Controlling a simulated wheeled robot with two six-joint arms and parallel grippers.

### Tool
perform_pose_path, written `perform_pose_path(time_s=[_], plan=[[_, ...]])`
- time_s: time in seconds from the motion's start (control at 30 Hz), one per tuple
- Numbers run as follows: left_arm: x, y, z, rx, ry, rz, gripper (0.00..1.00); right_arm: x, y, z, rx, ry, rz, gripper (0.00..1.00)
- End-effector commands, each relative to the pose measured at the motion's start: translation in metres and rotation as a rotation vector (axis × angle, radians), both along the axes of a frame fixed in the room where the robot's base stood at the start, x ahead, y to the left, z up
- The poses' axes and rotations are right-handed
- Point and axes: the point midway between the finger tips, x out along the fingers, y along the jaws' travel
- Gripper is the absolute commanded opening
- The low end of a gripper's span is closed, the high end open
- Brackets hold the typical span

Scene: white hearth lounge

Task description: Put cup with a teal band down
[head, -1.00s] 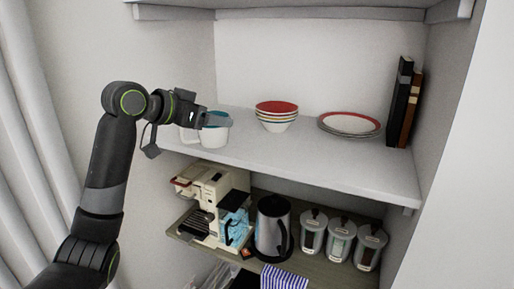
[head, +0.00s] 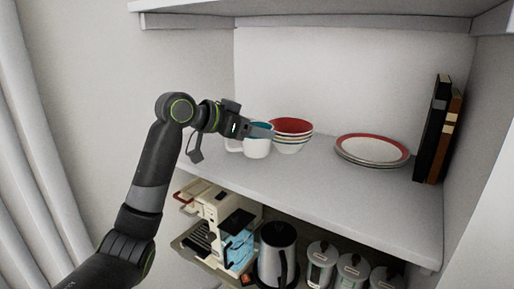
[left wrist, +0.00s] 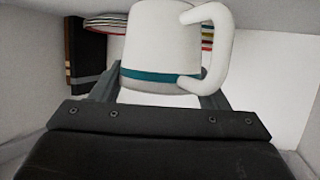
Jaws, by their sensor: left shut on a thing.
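The cup with a teal band (head: 257,148) is white, with its handle on the left in the head view. It is at the left part of the upper shelf (head: 310,186), just left of and partly in front of the stacked bowls. My left gripper (head: 262,131) is shut on the cup near its teal-banded rim. In the left wrist view the cup (left wrist: 160,45) sits between the two fingers, with its handle to the right. I cannot tell whether its base touches the shelf. My right gripper is not in view.
Stacked bowls (head: 291,134) with a red inside stand right beside the cup. Stacked plates (head: 372,150) and upright books (head: 437,130) are farther right. Bare shelf lies in front of them. A coffee machine (head: 225,218) and a kettle (head: 277,255) stand on the lower shelf.

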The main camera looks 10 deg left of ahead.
Motion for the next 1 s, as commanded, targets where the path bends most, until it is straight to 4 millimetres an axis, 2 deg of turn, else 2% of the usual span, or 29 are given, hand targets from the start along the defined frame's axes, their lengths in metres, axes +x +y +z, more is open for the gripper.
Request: perform_pose_path(time_s=[0.17,0.43,0.83,0.87,1.0], plan=[[0.0,-0.001,-0.014,-0.001,0.0,-0.002,0.42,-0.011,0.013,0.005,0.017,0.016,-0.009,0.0],[0.0,-0.001,-0.048,-0.002,-0.001,-0.001,0.42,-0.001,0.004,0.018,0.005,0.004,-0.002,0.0],[0.0,-0.001,-0.055,-0.002,-0.003,-0.001,0.42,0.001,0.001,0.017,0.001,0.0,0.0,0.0],[0.0,-0.001,-0.055,-0.001,-0.002,-0.001,0.7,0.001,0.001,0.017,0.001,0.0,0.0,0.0],[0.0,-0.001,-0.055,0.0,-0.001,-0.001,0.88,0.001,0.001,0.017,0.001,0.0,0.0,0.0]])
